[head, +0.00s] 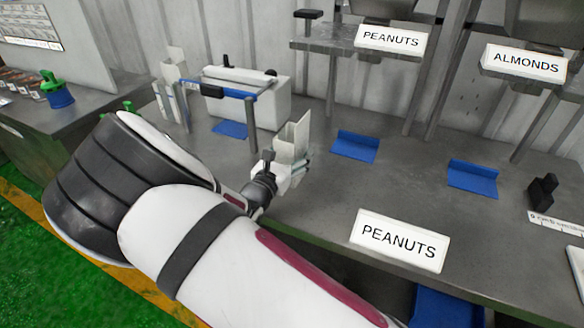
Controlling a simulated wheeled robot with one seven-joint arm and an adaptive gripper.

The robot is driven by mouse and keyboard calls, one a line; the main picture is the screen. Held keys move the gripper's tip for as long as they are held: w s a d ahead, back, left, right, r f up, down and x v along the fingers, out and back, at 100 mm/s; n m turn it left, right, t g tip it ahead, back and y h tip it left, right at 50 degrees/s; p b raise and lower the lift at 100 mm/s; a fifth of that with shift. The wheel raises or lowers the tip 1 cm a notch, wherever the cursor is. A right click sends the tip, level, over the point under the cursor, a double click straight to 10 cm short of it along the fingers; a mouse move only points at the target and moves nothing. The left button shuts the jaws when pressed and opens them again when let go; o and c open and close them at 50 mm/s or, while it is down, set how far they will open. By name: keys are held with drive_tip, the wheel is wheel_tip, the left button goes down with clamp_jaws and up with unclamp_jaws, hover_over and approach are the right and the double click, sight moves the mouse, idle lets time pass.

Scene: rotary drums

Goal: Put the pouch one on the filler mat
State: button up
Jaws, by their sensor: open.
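A white, open-topped pouch (292,142) stands upright on the grey bench in the head view. My gripper (294,174) is low at the pouch's base, its jaws open. The fingers are small and partly hidden, so I cannot tell whether they touch the pouch. A blue mat with a raised back (355,146) lies right of the pouch, below the upper PEANUTS sign. A similar blue mat (473,179) lies farther right, below the ALMONDS sign. Both mats are bare. Another white pouch-like piece (172,75) stands at the back left.
A white machine with a blue-barred frame (240,92) stands behind the pouch, with a flat blue mat (230,129) before it. Metal posts carry the hoppers. A black block (542,190) stands at right. A PEANUTS sign (399,240) marks the front edge. Bench between pouch and nearest right-hand mat is clear.

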drive_tip(key=shift+w, duration=0.1)
drive_tip(key=shift+c, duration=0.5)
drive_tip(key=c, duration=1.6)
drive_tip(key=shift+r, duration=0.1)
